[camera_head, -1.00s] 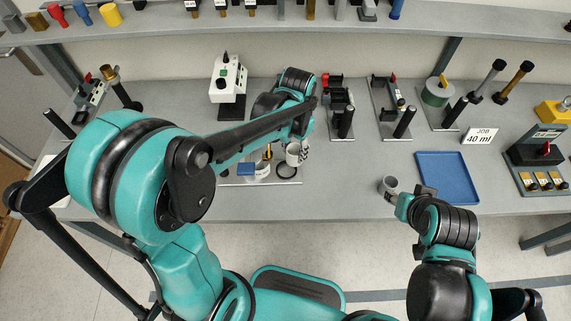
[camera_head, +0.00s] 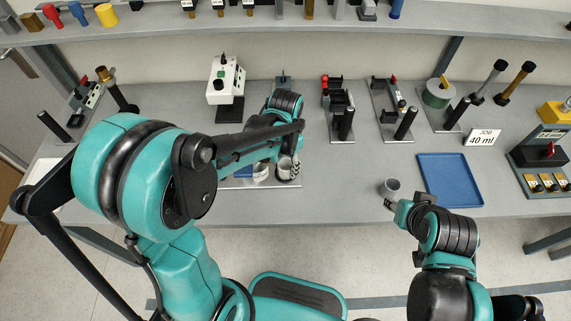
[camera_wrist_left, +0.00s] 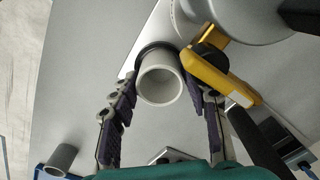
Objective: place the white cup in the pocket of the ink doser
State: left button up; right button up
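The white cup (camera_wrist_left: 160,85) is between the fingers of my left gripper (camera_wrist_left: 160,75) in the left wrist view, mouth toward the camera. Both dark fingers lie close along its sides. In the head view the cup (camera_head: 284,170) is low over the ink doser (camera_head: 262,173), at its right side. The doser's yellow lever (camera_wrist_left: 215,75) and round grey body (camera_wrist_left: 235,15) are beside the cup. A dark band curves around the cup's far end; I cannot tell whether the cup rests in the pocket. My right gripper (camera_head: 391,204) is by another grey cup, its fingers unclear.
The other grey cup (camera_head: 390,187) stands near the table's front edge, left of a blue tray (camera_head: 450,182). Black-posted fixtures (camera_head: 340,110) and a white device (camera_head: 226,82) stand behind. The table between doser and grey cup is clear.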

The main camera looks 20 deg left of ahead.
pick_arm(q)
jog(key=shift+o, duration=0.4)
jog(key=shift+r, duration=0.1)
pick_arm(e)
jog(key=shift+r, duration=0.1)
pick_arm(q)
jog(key=shift+r+p, duration=0.3)
notch_tip(320, 180, up, 12)
jog(key=p, duration=0.3)
jog(key=shift+f+p, duration=0.15)
jog(key=shift+p, duration=0.2)
pick_arm(e)
notch_tip(320, 180, up, 4)
jog(key=shift+r, duration=0.1)
pick_arm(q)
jog(key=shift+f, duration=0.1)
